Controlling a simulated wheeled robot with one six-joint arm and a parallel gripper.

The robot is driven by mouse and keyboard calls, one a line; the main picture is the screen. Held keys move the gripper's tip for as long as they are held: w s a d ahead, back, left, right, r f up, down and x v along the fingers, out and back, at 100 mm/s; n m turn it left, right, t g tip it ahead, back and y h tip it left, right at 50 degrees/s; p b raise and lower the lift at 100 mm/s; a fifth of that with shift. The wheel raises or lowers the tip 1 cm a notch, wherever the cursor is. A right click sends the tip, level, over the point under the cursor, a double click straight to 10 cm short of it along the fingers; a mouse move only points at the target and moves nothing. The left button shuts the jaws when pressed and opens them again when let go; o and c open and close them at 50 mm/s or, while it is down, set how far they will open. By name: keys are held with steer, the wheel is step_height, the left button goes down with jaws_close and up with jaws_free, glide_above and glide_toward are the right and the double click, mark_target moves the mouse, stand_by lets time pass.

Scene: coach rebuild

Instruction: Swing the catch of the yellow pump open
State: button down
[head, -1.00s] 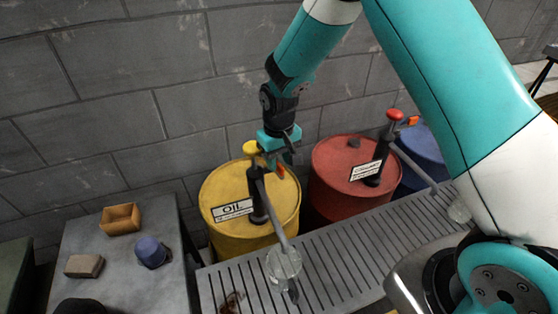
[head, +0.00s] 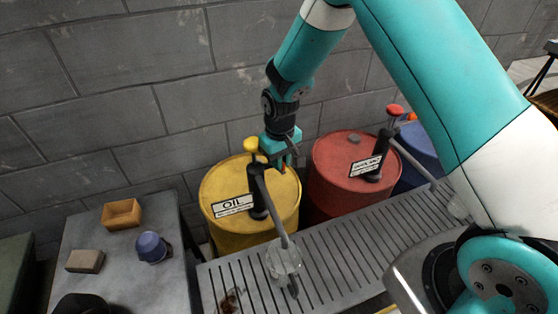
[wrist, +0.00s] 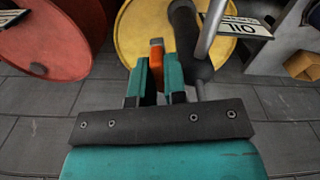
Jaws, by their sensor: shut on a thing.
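The yellow pump is a black column (head: 258,192) with a yellow knob (head: 251,144), standing on the yellow drum (head: 224,186) with an OIL sign (head: 233,205). Its grey spout slopes down to the front right. The orange catch (wrist: 156,72) is between my jaws in the wrist view, beside the black pump body (wrist: 189,45). My gripper (wrist: 159,75) is shut on this catch. In the head view my gripper (head: 283,163) is at the pump's right side, and the catch is mostly hidden there.
A red drum (head: 328,171) with its own pump (head: 383,150) stands to the right, a blue drum (head: 425,150) beyond it. A slatted grate (head: 330,270) with a glass jar (head: 283,258) lies in front. A block wall is close behind. A grey table stands left.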

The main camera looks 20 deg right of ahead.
steer(key=shift+d, duration=0.1)
steer(key=c, duration=1.2)
jaws_free()
steer(key=shift+o, duration=0.2)
step_height(320, 180, up, 18)
steer(key=b, duration=0.3)
steer(key=shift+f, duration=0.25)
